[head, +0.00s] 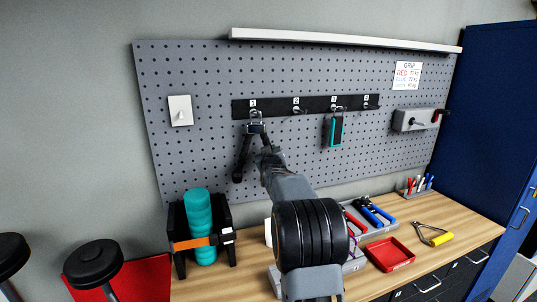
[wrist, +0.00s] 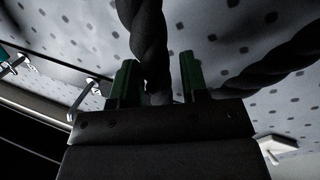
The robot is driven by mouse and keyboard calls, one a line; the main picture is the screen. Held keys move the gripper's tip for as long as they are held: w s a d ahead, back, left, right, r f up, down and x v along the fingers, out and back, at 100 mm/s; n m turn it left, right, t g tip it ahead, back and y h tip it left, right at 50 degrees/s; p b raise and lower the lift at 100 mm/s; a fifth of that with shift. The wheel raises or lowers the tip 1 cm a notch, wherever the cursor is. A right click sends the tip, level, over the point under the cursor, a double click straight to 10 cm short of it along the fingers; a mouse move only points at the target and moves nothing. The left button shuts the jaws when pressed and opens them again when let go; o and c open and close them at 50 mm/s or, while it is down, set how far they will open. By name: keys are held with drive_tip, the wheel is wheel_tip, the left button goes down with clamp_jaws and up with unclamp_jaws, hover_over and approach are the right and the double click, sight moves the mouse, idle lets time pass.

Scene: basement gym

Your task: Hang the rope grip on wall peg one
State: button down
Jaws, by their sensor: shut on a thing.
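The rope grip (head: 241,162) is black and hangs down along the pegboard from my gripper (head: 257,129). In the wrist view my gripper (wrist: 158,78) has green fingers on either side of the thick twisted black rope (wrist: 146,35), shut on it. Another rope length runs off to the right in that view. Wall peg one (head: 254,114), under the label 1 on the black rail, is just above my gripper in the head view. I cannot tell whether the rope touches the peg; the contact is hidden.
Pegs two (head: 297,109), three and four continue along the rail (head: 315,102). A teal-edged grip (head: 336,130) hangs from peg three. A white switch box (head: 180,110) is left of the rail. Below, the bench holds a teal roll (head: 199,225), a red tray (head: 390,254) and tools.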

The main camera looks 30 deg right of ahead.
drive_tip(key=shift+r, duration=0.1)
drive_tip(key=c, duration=0.8)
unclamp_jaws()
drive_tip(key=shift+o, duration=1.3)
drive_tip(key=shift+f, duration=0.2)
drive_tip(key=b+v, duration=0.5)
drive_tip(key=v, duration=0.9)
drive_tip(key=shift+r, duration=0.15)
